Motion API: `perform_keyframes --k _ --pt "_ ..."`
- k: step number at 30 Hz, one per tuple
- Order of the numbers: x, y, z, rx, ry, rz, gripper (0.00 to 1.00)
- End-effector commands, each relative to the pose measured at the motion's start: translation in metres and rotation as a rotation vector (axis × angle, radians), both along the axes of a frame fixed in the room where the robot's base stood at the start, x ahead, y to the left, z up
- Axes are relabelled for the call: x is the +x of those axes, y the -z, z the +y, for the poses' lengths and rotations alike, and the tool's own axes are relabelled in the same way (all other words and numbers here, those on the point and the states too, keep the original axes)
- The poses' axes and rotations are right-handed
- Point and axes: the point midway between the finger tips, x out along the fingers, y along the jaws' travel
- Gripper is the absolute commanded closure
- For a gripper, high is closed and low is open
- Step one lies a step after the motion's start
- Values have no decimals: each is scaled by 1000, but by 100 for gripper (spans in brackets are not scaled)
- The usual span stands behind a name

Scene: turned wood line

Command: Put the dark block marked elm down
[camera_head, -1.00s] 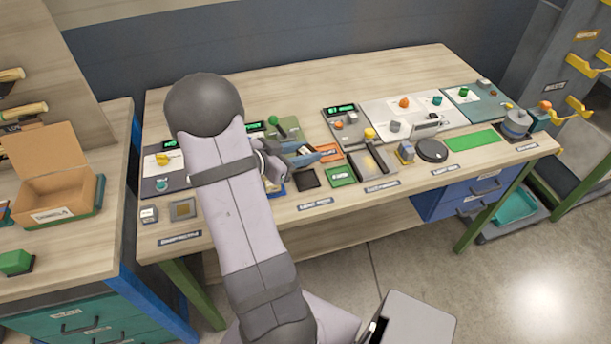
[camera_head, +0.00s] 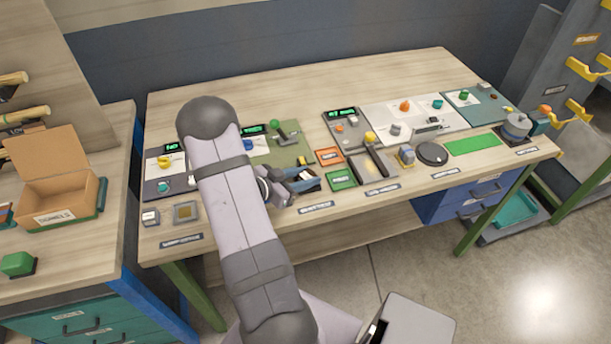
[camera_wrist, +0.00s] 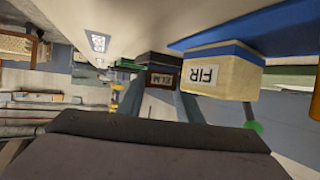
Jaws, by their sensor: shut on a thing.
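My gripper (camera_head: 307,183) is low over the front part of the workbench, left of the green tile. In the wrist view my gripper (camera_wrist: 163,92) has its two fingers shut on the dark block marked ELM (camera_wrist: 163,65), with its label facing the camera. A pale block marked FIR (camera_wrist: 218,78) stands right beside it, against a blue surface (camera_wrist: 270,35). I cannot tell if the elm block touches the bench. In the head view my fingers and arm mostly hide it and the spot below.
The green tile (camera_head: 341,180) and orange tile (camera_head: 329,156) lie just right of my gripper. A metal plate device (camera_head: 372,164) is farther right. A panel with a lever (camera_head: 289,138) stands behind. The back of the workbench (camera_head: 300,88) is clear.

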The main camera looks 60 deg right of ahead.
Motion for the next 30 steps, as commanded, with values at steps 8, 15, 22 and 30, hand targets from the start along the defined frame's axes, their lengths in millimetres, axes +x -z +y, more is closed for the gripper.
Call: perform_keyframes --k 8,15,22,30 --pt "0 2 0 -1 -1 -1 89" --pt "0 8 0 0 0 -1 89" --pt "0 11 1 5 0 0 49" --pt "-2 11 2 10 2 3 49"
